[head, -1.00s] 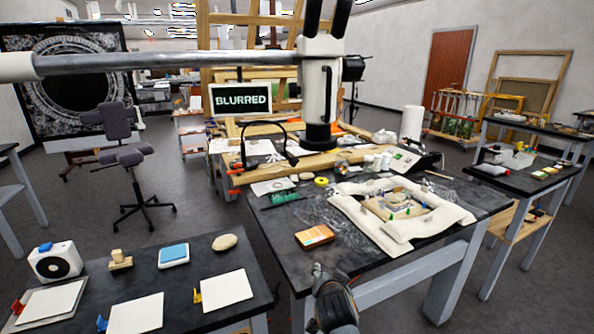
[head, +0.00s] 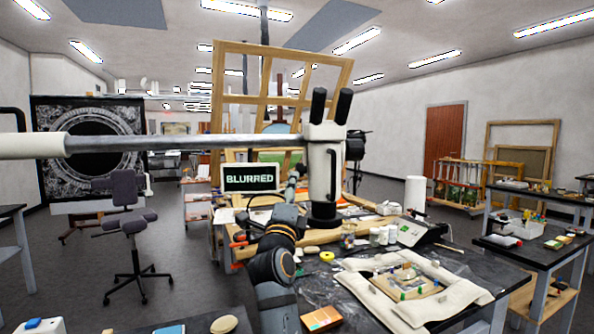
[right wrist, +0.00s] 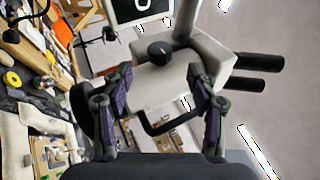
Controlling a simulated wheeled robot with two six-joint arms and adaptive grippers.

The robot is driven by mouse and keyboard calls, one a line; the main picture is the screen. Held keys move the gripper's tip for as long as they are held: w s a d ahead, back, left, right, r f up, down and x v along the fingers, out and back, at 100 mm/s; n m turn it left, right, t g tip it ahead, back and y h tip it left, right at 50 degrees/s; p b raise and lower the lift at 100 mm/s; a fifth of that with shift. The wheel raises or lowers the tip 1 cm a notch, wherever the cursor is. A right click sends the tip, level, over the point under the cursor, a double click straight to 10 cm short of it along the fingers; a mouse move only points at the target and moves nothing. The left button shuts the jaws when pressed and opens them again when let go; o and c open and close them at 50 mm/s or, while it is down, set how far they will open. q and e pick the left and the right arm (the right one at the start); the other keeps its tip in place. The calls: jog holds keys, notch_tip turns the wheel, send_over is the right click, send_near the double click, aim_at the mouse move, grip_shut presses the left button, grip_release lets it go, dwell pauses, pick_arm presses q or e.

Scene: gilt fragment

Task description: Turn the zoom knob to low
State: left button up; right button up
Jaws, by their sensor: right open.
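The white microscope head (head: 322,165) with two black eyepieces hangs on a long horizontal boom. In the right wrist view the microscope head (right wrist: 190,75) appears turned sideways, with a round black knob (right wrist: 160,53) on its face. My right gripper (right wrist: 158,88) is open and empty. Its two fingers spread before the head, apart from the knob, which shows beyond and between them. In the head view my right arm rises to the left of the microscope, its gripper (head: 292,188) small beside the head. My left gripper is not in view.
A display (head: 250,178) reading "BLURRED" stands left of the microscope, close to my right arm. The metal boom (head: 190,144) crosses above it. A black handle (right wrist: 165,125) sticks out from the head between my fingers. The bench below holds jars and a padded frame (head: 470,295).

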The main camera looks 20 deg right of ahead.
aim_at(297, 170)
jog(key=p+x, duration=0.6)
jog(key=x, duration=0.3)
jog(key=shift+w+d+r, duration=0.1)
jog(key=shift+d+r, duration=0.05)
jog(key=shift+w+d, duration=0.1)
jog(key=shift+w, duration=0.15)
jog(key=c, duration=1.2)
